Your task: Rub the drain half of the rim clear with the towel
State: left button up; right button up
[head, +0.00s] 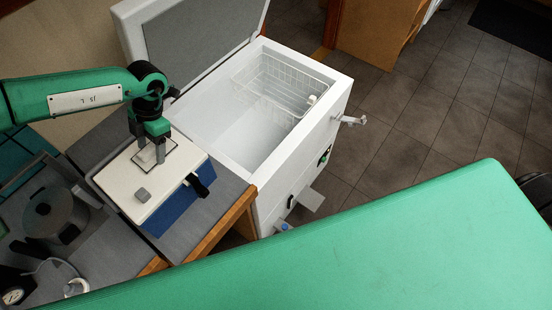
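The white chest freezer stands open, and its rim (296,130) runs all round the opening. Whether frost lies on the rim is too fine to tell. A small blue fitting (284,227) shows low on the freezer's outer wall; I cannot tell if it is the drain. My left gripper (152,158) points down over a white-topped, blue-sided box (172,212), left of the freezer. Its fingers look apart, with no towel visible between them. I cannot make out a towel anywhere. My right gripper is not in view.
A wire basket (284,84) hangs inside the freezer, beneath its raised lid (195,35). The box has a black handle (202,188) and sits on a wood-edged counter (222,216). A metal pot (50,215) stands left. Tiled floor (440,120) is open at right.

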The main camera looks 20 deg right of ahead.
pick_arm(q)
jog(key=c, duration=0.6)
jog(key=shift+r+p, duration=0.3)
jog(key=shift+r, duration=0.5)
jog(key=shift+r+p, duration=0.7)
jog(key=shift+r, duration=1.55)
